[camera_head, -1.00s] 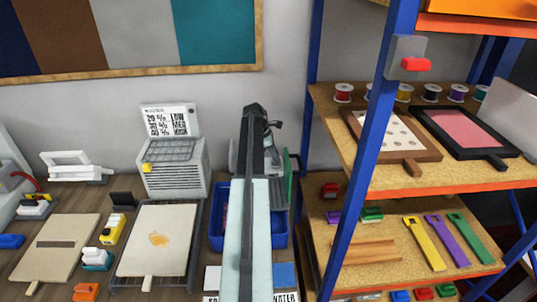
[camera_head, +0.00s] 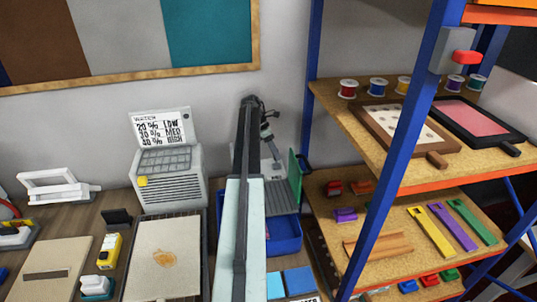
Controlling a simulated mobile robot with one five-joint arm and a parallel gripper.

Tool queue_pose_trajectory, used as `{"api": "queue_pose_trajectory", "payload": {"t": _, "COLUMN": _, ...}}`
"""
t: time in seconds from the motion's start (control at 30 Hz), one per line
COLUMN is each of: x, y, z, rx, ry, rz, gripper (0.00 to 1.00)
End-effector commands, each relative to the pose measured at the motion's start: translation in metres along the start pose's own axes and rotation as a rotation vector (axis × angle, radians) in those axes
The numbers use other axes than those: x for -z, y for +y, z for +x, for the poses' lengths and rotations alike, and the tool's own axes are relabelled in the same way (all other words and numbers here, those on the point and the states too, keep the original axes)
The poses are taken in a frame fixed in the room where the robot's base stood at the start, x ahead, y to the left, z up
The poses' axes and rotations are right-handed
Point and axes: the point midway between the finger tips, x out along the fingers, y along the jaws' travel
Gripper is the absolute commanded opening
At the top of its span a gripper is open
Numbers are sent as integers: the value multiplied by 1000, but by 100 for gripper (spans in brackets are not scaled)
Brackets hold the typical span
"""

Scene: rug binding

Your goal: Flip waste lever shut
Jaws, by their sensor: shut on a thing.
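My arm reaches up the middle of the view, and my gripper (camera_head: 266,130) is at its far end, mostly hidden behind the dark arm link. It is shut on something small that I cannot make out. Below and beyond it stands a blue bin (camera_head: 286,238), with a grey ribbed part (camera_head: 281,200) over it and an upright green panel (camera_head: 295,178) at its right. I cannot pick out a waste lever for certain. A grey box with a red lever (camera_head: 466,57) is on the blue shelf post, well to the right of my gripper.
A white vented machine (camera_head: 168,182) with a printed sign stands left of my arm. A framed cream board (camera_head: 162,262) lies before it. The blue-posted shelf (camera_head: 410,165), holding spools, frames and coloured tools, closes off the right side. Several small tools crowd the bench at left.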

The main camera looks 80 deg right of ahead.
Motion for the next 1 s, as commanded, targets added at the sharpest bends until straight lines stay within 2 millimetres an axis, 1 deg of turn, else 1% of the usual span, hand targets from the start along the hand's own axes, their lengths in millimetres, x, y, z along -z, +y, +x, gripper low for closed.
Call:
{"api": "queue_pose_trajectory", "payload": {"t": 0.2, "x": -4, "y": -2, "z": 3, "rx": 16, "ry": 4, "rz": -10, "gripper": 0}}
{"api": "queue_pose_trajectory", "payload": {"t": 0.5, "x": -4, "y": -2, "z": 3, "rx": 16, "ry": 5, "rz": -10, "gripper": 0}}
{"api": "queue_pose_trajectory", "payload": {"t": 0.53, "x": -4, "y": -2, "z": 3, "rx": 16, "ry": 5, "rz": -10, "gripper": 28}}
{"api": "queue_pose_trajectory", "payload": {"t": 0.57, "x": -4, "y": -2, "z": 3, "rx": 16, "ry": 5, "rz": -10, "gripper": 37}}
{"api": "queue_pose_trajectory", "payload": {"t": 0.6, "x": -4, "y": -2, "z": 3, "rx": 16, "ry": 5, "rz": -10, "gripper": 42}}
{"api": "queue_pose_trajectory", "payload": {"t": 0.87, "x": -6, "y": -2, "z": 3, "rx": 16, "ry": 4, "rz": -7, "gripper": 42}}
{"api": "queue_pose_trajectory", "payload": {"t": 0.93, "x": -7, "y": -3, "z": 0, "rx": 16, "ry": 3, "rz": -7, "gripper": 42}}
{"api": "queue_pose_trajectory", "payload": {"t": 1.0, "x": -10, "y": -6, "z": -7, "rx": 16, "ry": 4, "rz": -7, "gripper": 42}}
